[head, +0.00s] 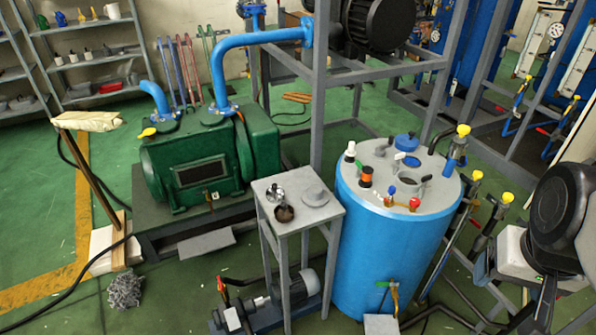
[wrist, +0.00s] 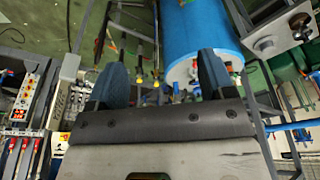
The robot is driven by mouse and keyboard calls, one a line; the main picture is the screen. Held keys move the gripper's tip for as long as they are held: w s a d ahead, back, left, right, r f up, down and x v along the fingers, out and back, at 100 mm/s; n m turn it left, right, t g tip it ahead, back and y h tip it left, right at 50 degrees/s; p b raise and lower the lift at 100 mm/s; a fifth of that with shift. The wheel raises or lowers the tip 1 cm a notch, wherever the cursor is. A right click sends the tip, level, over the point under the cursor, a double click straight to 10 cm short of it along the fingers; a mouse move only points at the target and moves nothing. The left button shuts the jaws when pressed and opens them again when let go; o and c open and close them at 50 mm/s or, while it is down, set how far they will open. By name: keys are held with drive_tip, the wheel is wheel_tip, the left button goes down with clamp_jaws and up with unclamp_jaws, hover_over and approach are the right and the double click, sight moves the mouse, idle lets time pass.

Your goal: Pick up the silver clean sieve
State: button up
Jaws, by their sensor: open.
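A small silver sieve (head: 275,192) sits on the left part of a grey stand top (head: 306,224) in the head view. A dark, dirty-looking round piece (head: 285,213) lies just in front of it, and a flat grey disc (head: 316,196) lies to its right. In the wrist view, the stand top (wrist: 284,32) shows at the upper right with small round pieces on it; I cannot tell which is the silver sieve. My gripper (wrist: 162,72) has its two blue fingers spread wide with nothing between them. It is well apart from the stand, on the far side of the blue tank.
The tall blue tank (head: 385,245), with valves and caps on its lid, stands right beside the stand, between it and my arm. A green pump (head: 200,165) is behind left, a grey frame post (head: 320,110) rises behind, and a small motor (head: 298,288) sits low at the stand.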

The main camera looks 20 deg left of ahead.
drive_tip(key=shift+w, duration=0.1)
drive_tip(key=w+a+r+m, duration=0.1)
drive_tip(key=w+a+m, duration=0.1)
drive_tip(key=w+a, duration=0.35)
drive_tip(key=w+a+m, duration=0.1)
drive_tip(key=w+a, duration=0.2)
drive_tip(key=w, duration=0.6)
drive_tip(key=m+g, duration=0.3)
drive_tip(key=m, duration=0.5)
hover_over(275, 184)
wheel_tip(275, 184, down, 23)
drive_tip(key=shift+d+f, duration=0.1)
drive_tip(key=shift+d, duration=0.05)
drive_tip(key=shift+a+f, duration=0.2)
drive_tip(key=shift+a, duration=0.05)
drive_tip(key=shift+s+f, duration=0.1)
